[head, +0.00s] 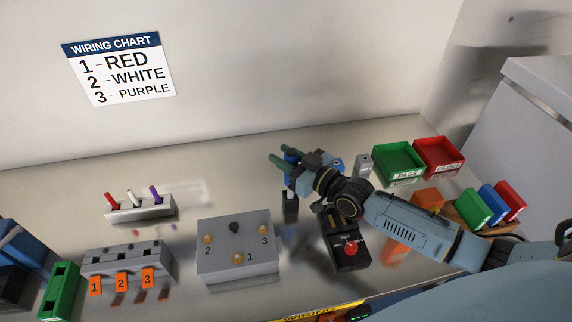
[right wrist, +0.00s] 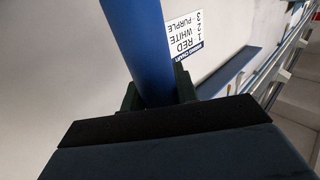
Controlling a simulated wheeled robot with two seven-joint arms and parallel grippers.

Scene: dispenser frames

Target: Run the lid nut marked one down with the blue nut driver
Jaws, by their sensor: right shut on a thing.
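The grey box (head: 236,270) stands at the front middle of the bench. Its lid carries brass nuts: the nut marked one (head: 238,258) at the front, the nut marked two (head: 207,238) at left and the nut marked three (head: 263,229) at right. My right gripper (head: 283,161) is shut on the blue nut driver (head: 291,157), above and to the right of the box. In the right wrist view the blue handle (right wrist: 146,50) rises between the fingers. The driver's lower end cannot be made out. My left gripper is not in view.
A black holder (head: 290,208) stands below the right gripper. A black control box with a red button (head: 351,248) is right of the grey box. At left are a rack of coloured pieces (head: 141,209) and a grey block with orange tags (head: 130,263). Bins (head: 398,161) stand at back right.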

